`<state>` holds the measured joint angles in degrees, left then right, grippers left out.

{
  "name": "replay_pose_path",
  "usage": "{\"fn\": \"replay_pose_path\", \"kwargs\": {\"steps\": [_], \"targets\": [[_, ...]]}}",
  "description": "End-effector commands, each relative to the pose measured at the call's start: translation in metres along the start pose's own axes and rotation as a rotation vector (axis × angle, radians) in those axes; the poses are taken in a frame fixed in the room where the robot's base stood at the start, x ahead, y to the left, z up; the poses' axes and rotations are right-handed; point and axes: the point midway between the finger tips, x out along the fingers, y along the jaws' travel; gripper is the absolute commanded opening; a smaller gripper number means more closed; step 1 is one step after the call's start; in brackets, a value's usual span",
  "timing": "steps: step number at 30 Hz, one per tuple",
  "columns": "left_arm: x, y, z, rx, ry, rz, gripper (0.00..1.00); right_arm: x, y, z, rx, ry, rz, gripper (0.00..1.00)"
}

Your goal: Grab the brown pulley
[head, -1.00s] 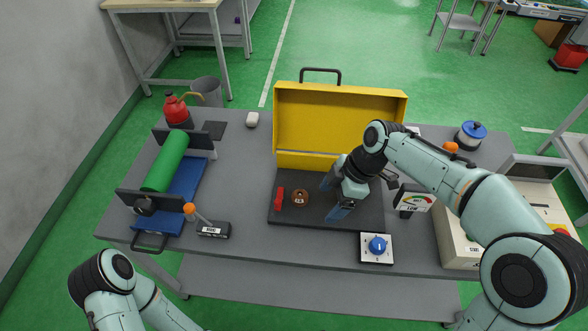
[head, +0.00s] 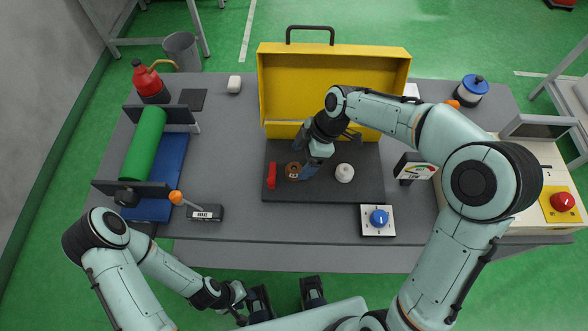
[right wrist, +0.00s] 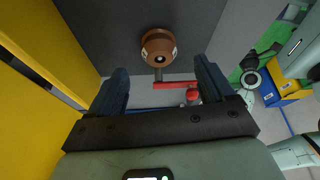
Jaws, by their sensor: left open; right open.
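The brown pulley (head: 291,171) stands on the dark mat (head: 365,190) in front of the yellow case, between a red part and my right gripper. My right gripper (head: 306,153) is open and empty, just up and to the right of the pulley in the head view. In the right wrist view the pulley (right wrist: 158,46) shows just beyond the two open fingers, roughly midway between them and not held. My left gripper (head: 287,297) is open and empty at the bottom, in front of the table.
A red part (head: 272,175) lies left of the pulley, and a white round piece (head: 344,173) stands to its right. The open yellow case (head: 335,82) rises behind. A blue-knob box (head: 378,219) sits at the front. A green roller (head: 146,142) stands left.

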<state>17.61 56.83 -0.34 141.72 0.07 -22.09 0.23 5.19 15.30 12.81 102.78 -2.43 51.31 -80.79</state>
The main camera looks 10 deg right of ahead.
Motion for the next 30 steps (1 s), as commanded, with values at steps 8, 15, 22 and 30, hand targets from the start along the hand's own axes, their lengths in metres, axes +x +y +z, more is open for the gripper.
{"fn": "replay_pose_path", "kwargs": {"steps": [8,15,22,30], "targets": [[-0.001,0.0,0.0,0.0,0.001,0.0,0.43,0.037,-0.001,0.005,-0.001,0.0,-0.005,0.82],[0.0,0.0,0.0,0.0,0.001,0.0,0.43,0.052,0.0,0.005,0.0,-0.001,0.0,0.82],[0.0,0.0,0.0,0.0,0.001,0.0,0.43,0.052,0.0,0.005,0.0,-0.001,0.0,0.59],[0.0,0.0,0.0,0.0,0.001,0.0,0.43,0.052,0.0,0.005,0.0,0.0,0.0,0.21]]}}
